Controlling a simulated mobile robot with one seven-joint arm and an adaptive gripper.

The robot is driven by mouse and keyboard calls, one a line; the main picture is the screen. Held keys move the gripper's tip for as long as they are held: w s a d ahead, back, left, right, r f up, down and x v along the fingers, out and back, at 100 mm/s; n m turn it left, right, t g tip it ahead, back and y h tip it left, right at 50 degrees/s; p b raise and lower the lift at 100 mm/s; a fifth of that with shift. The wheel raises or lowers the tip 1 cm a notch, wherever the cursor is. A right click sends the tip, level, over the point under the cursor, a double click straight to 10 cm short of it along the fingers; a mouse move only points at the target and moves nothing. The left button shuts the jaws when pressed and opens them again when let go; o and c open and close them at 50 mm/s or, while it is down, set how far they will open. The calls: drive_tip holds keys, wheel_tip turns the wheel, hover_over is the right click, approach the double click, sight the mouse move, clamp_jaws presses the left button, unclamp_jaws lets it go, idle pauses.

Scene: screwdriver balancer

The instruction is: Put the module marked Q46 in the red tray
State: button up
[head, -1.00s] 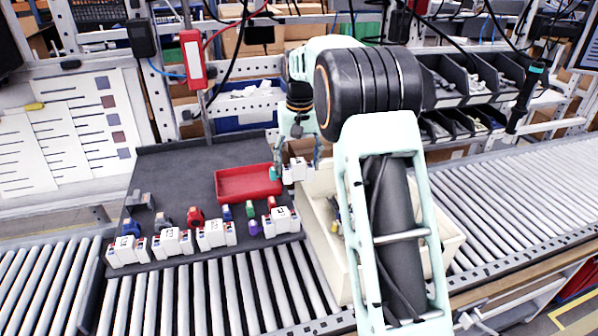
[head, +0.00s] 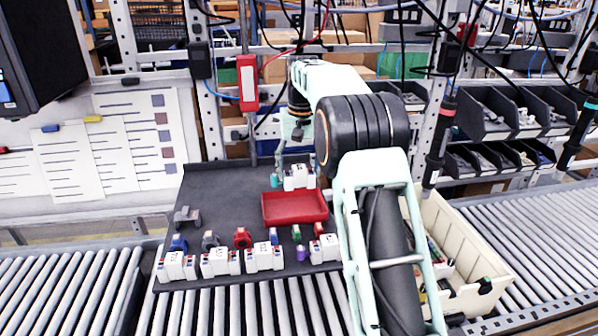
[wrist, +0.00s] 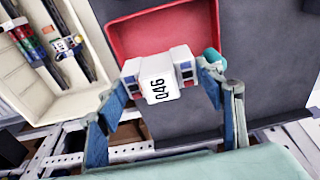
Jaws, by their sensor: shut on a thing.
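My gripper (wrist: 167,83) is shut on a white module (wrist: 162,80) marked Q46, with blue and red parts at its sides. In the head view the module (head: 299,177) is held just behind the far edge of the red tray (head: 295,207). In the wrist view the module overlaps the near edge of the red tray (wrist: 160,35); its height above the tray is hard to tell. The part of the tray that shows looks empty. A teal piece (wrist: 213,58) shows beside the right finger.
Several white modules (head: 264,258) stand in a row along the dark mat's (head: 230,192) front edge, with small coloured parts behind them. A cream bin (head: 480,255) with parts stands to the right, partly behind my arm. The mat's back left is clear.

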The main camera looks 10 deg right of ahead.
drive_tip(key=shift+f+b, duration=2.7)
drive_tip(key=shift+f, duration=1.2)
drive_tip(key=o, duration=1.6)
drive_tip(key=shift+r, duration=0.1)
drive_tip(key=r, duration=0.4)
drive_tip(key=s+r, duration=0.1)
drive_tip(key=r, duration=0.6)
drive_tip(key=shift+s+r, duration=0.25)
drive_tip(key=shift+r, duration=0.1)
